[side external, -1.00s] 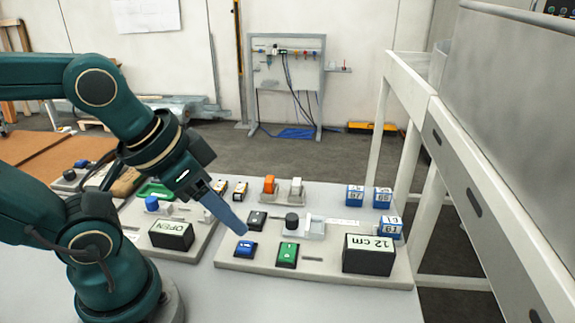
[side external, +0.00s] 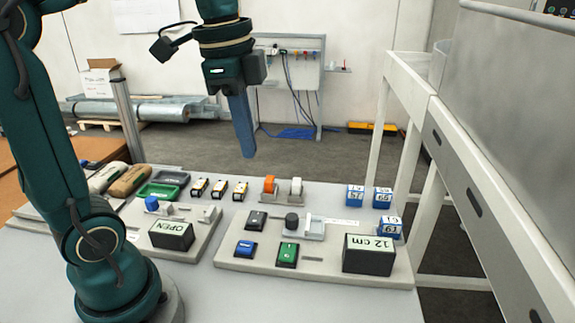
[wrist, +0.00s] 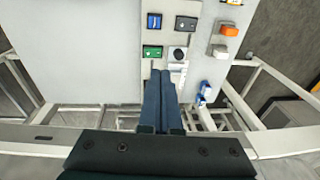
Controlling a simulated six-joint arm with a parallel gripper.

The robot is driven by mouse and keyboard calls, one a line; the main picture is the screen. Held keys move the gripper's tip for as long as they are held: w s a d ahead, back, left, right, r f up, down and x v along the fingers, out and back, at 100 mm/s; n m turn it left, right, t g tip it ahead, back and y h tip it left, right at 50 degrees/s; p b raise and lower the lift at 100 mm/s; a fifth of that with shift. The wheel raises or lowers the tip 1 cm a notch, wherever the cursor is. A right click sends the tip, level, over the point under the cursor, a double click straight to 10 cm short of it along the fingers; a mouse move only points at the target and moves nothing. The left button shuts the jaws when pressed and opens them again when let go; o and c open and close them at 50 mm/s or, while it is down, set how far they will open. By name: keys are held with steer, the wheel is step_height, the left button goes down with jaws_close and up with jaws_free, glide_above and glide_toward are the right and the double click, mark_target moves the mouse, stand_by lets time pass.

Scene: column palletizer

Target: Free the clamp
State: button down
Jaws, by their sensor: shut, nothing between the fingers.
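My gripper (side external: 248,155) is shut and empty, pointing down above the far side of the panels. In the wrist view its fingers (wrist: 164,74) lie together. The left panel (side external: 200,240) has a blue knob (side external: 152,203) and a black display (side external: 171,235) reading OPEN. The right panel (side external: 313,259) has a blue button (side external: 245,249), a green button (side external: 287,255), a dark button (side external: 256,221), a black knob (side external: 292,222) by a pale slide, and a display (side external: 368,255) reading 12 cm. I cannot tell which part is the clamp.
An orange switch (side external: 269,185) and a white switch (side external: 296,187) stand at the back of the table. Several yellow-and-black switches (side external: 219,189) are left of them. Numbered blue cubes (side external: 355,196) sit at the right. A white frame (side external: 412,150) rises beyond the table.

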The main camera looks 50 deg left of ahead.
steer(key=w+a+f+g, duration=0.1)
steer(key=w+a+g, duration=0.1)
steer(key=w+a, duration=0.2)
steer(key=h, duration=0.1)
glide_above(254, 221)
steer(key=w+a, duration=0.2)
step_height(254, 221, down, 4)
steer(key=f, duration=0.1)
steer(key=shift+r+g, duration=0.25)
steer(key=shift+g, duration=0.15)
steer(key=f, duration=0.4)
steer(key=s+d+f, duration=0.1)
steer(key=f, duration=0.8)
steer(key=shift+s+d+f, duration=0.25)
steer(key=shift+s+f, duration=0.05)
steer(key=shift+f, duration=0.1)
steer(key=shift+s+d+f, duration=0.1)
steer(key=shift+f, duration=0.15)
